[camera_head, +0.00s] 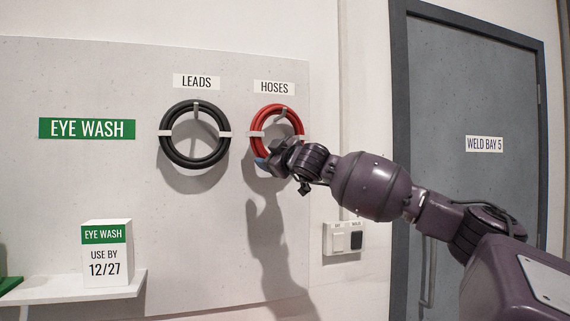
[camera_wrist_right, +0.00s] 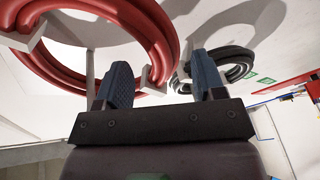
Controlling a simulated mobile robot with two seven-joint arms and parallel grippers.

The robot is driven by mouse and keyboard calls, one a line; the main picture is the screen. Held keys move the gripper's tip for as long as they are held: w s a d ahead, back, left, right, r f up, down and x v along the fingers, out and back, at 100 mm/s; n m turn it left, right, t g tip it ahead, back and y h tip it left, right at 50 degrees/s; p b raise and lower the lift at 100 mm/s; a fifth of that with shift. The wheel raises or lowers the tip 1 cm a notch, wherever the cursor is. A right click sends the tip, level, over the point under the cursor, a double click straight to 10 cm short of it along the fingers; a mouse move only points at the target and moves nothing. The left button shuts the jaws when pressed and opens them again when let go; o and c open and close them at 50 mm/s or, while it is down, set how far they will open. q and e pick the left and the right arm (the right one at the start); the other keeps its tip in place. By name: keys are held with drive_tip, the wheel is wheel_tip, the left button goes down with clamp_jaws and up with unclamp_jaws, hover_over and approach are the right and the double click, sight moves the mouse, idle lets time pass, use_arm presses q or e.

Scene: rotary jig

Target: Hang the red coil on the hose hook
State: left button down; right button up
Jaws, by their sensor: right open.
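The red coil (camera_head: 260,119) hangs against the wall panel under the HOSES sign (camera_head: 274,87), with the grey hose hook (camera_head: 282,112) at its top. Grey bands sit on its sides. My right gripper (camera_head: 267,158) is at the coil's lower edge, its blue fingertips close to the tube. In the right wrist view the red coil (camera_wrist_right: 152,32) looms large beyond the two open fingers (camera_wrist_right: 163,78). A banded part of it shows between them, but I cannot tell whether they touch it. The fingers are not closed on anything. My left gripper is not in view.
A black coil (camera_head: 167,149) hangs to the left under the LEADS sign (camera_head: 196,81). An eye wash box (camera_head: 107,262) stands on a white shelf (camera_head: 75,287). A switch box (camera_head: 343,238) and a grey door (camera_head: 470,90) lie to the right.

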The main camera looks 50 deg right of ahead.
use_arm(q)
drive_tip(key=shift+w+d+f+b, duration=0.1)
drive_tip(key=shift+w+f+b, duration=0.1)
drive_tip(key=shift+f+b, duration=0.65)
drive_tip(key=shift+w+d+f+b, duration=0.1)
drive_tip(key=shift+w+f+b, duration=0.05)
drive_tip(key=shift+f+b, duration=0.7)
use_arm(e)
drive_tip(key=s+a+f, duration=0.1)
drive_tip(key=s, duration=0.7)
drive_tip(key=shift+s+a, duration=0.25)
drive_tip(key=shift+s, duration=0.1)
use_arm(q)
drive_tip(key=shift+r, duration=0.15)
use_arm(e)
drive_tip(key=shift+f, duration=0.1)
